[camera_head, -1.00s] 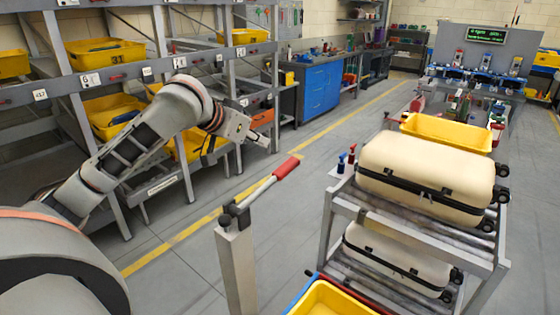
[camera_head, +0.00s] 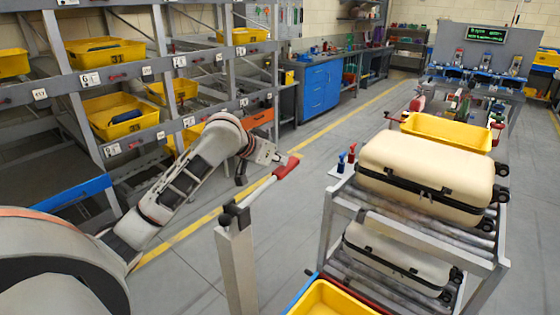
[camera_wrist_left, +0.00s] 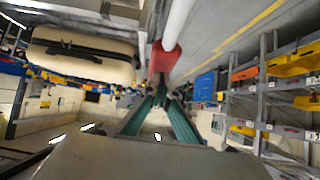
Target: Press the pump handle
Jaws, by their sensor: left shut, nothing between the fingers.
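The pump handle is a grey lever with a red grip (camera_head: 287,169), sloping up to the right from the top of a grey post (camera_head: 236,262). My left gripper (camera_head: 283,158) is at the upper left of the red grip, right by its end. In the left wrist view, the green-padded fingers of my left gripper (camera_wrist_left: 160,92) are together and hold nothing. The red grip (camera_wrist_left: 165,60) lies just beyond their tips there. I cannot tell whether they touch it. My right gripper is not in view.
A cart (camera_head: 340,210) with cream suitcases (camera_head: 425,175) stands right of the post. A yellow bin (camera_head: 335,300) is at the bottom, close to the post. Grey shelves (camera_head: 90,77) with yellow bins line the left. Open floor lies behind the handle.

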